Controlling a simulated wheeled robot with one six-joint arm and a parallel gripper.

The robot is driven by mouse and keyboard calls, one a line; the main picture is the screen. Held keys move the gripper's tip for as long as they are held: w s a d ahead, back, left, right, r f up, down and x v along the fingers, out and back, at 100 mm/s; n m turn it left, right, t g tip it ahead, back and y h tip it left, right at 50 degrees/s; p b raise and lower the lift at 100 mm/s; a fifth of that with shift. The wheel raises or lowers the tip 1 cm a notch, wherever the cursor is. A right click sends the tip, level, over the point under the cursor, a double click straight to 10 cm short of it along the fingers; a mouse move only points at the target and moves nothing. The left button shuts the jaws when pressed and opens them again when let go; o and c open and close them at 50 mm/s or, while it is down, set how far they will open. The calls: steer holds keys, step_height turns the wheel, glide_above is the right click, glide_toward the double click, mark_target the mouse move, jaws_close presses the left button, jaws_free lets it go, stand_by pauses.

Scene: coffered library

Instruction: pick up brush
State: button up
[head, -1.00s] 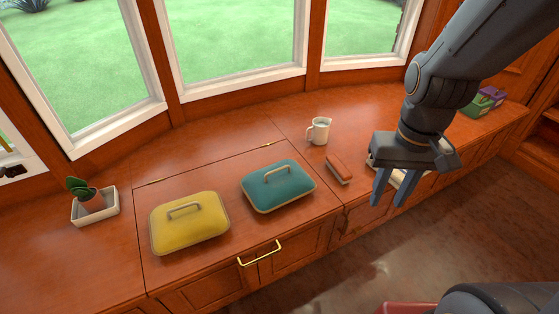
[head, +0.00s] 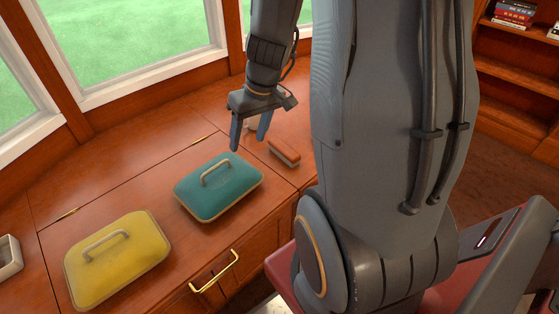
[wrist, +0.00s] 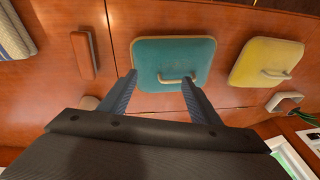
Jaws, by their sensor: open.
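The brush (head: 285,152), a reddish-brown block with a pale lower edge, lies on the wooden counter, right of the teal lidded box (head: 219,186). In the wrist view the brush (wrist: 83,55) shows at upper left, beside the teal box (wrist: 174,62). My gripper (head: 249,145) is open and empty above the counter, left of the brush in the head view. In the wrist view its fingertips (wrist: 158,78) show over the near edge of the teal box, with the brush outside them to the left.
A yellow lidded box (head: 117,260) sits left of the teal one. A striped item (wrist: 14,34) lies beyond the brush. A brass handle (head: 214,272) is on the front.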

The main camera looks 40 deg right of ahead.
steer(key=w+d+f+t+b, duration=0.1)
steer(key=w+d+f+b, duration=0.3)
steer(key=d+f, duration=0.45)
steer(key=t+h+b, duration=0.1)
steer(key=h+b, duration=0.1)
steer(key=b, duration=0.1)
glide_toward(284, 147)
steer(key=f, duration=0.2)
steer(key=shift+w+a+f, duration=0.35)
steer(key=shift+w+d+f, duration=0.1)
steer(key=shift+d+f, duration=0.05)
steer(key=shift+f, duration=0.15)
steer(key=shift+d+b+x, duration=0.1)
steer(key=shift+b+x, duration=0.3)
steer(key=shift+x, duration=1.35)
steer(key=shift+d+b+x, duration=0.15)
steer(key=shift+b+x, duration=0.2)
steer(key=shift+x, duration=1.4)
steer(key=shift+w+r, duration=0.1)
steer(key=shift+c, duration=0.4)
steer(key=c, duration=1.1)
